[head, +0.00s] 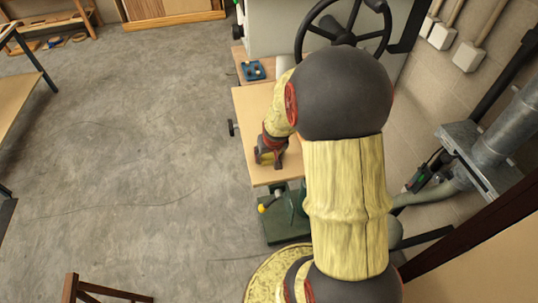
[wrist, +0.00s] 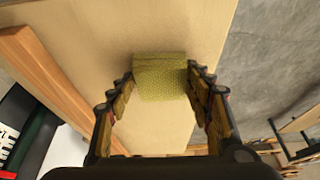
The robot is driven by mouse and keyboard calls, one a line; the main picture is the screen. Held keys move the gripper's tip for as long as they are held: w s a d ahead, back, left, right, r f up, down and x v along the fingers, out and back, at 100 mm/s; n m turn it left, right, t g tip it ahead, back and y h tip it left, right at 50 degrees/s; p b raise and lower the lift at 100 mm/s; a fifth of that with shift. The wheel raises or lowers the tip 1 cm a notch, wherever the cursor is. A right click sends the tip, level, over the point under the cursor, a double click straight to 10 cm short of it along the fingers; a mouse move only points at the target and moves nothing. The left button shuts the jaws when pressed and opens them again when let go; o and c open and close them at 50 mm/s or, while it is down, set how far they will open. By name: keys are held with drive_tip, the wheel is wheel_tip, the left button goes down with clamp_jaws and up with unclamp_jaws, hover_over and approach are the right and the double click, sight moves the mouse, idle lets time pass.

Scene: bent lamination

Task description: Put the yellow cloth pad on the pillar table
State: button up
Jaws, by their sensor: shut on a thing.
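The yellow cloth pad (wrist: 163,78) is a small, textured yellow-green block in the wrist view. My gripper (wrist: 162,88) is shut on it, with a finger on its left and right sides. The pad is over a light wooden board top (wrist: 150,35). I cannot tell whether it touches the top. In the head view, my gripper (head: 270,158) is at the front part of the light wooden top (head: 252,108) beside the machine with the black handwheel. The pad is hidden there. I cannot tell for certain which surface is the pillar table.
A blue tray (head: 253,71) lies behind the wooden top. A reddish wooden strip (wrist: 50,65) runs along the left in the wrist view. A yellow-knobbed lever (head: 264,207) is below the top. Pipes (head: 500,130) line the right wall. Concrete floor (head: 130,140) is open at left.

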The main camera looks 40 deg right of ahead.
drive_tip(key=o, duration=1.1)
drive_tip(key=shift+f, duration=0.1)
drive_tip(key=shift+c, duration=0.2)
drive_tip(key=shift+r, duration=0.45)
drive_tip(key=p+v, duration=0.2)
drive_tip(key=v, duration=0.9)
drive_tip(key=s+a+r+n+t+y, duration=0.1)
drive_tip(key=s+a+r+n, duration=0.15)
drive_tip(key=a+r, duration=1)
drive_tip(key=s+a+r+n+y, duration=0.1)
drive_tip(key=s+a+r+n, duration=0.3)
drive_tip(key=s+a, duration=0.4)
drive_tip(key=a, duration=0.4)
drive_tip(key=shift+a+r+t, duration=0.2)
drive_tip(key=shift+r+t, duration=0.1)
drive_tip(key=shift+r, duration=0.1)
